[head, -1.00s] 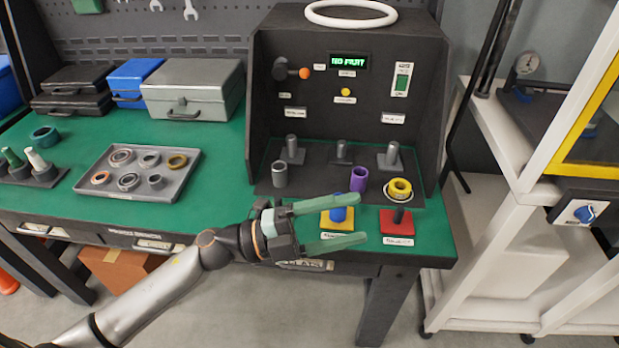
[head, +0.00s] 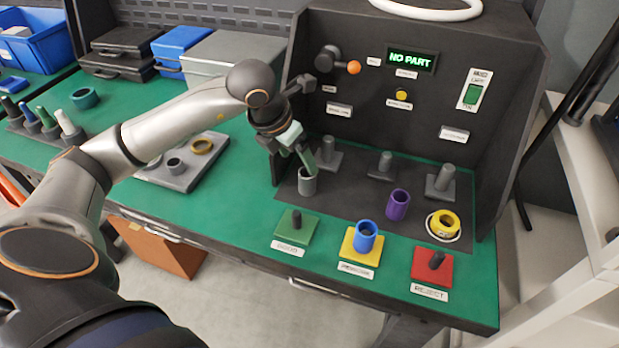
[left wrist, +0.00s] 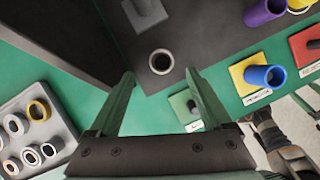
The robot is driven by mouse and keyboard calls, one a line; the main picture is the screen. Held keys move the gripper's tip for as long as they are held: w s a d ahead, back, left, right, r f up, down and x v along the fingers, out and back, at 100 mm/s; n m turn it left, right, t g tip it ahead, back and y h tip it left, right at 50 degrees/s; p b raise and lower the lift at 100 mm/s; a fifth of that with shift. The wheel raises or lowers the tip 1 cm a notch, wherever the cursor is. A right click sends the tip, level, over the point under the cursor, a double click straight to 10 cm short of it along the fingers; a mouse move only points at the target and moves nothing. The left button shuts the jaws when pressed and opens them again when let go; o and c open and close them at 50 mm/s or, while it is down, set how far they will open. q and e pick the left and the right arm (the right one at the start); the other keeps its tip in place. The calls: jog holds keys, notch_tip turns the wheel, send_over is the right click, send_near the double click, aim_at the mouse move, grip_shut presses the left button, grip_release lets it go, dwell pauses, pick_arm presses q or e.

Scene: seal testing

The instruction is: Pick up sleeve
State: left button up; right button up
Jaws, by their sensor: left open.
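A grey sleeve (head: 307,184) stands upright on the dark base plate of the test rig, at its front left. My left gripper (head: 303,153) is open above the sleeve and points down at it. In the left wrist view the sleeve's round open top (left wrist: 160,62) lies between and just beyond the two green fingertips (left wrist: 160,77), with no contact visible. A purple sleeve (head: 397,205) stands further right on the plate. A blue sleeve (head: 366,238) stands on the yellow pad (head: 349,250).
The rig's dark left wall (head: 289,110) and a grey post (head: 326,156) stand close to the gripper. Green (head: 292,229) and red (head: 419,264) pads with pegs lie at the front. A yellow ring (head: 443,223) sits at right. A grey parts tray (head: 180,180) lies left.

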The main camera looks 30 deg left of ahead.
aim_at(307, 176)
pick_arm(q)
jog(key=x, duration=0.8)
jog(key=shift+s+d+f, duration=0.15)
jog(key=shift+d+f, duration=0.05)
grip_shut()
dwell(0.4)
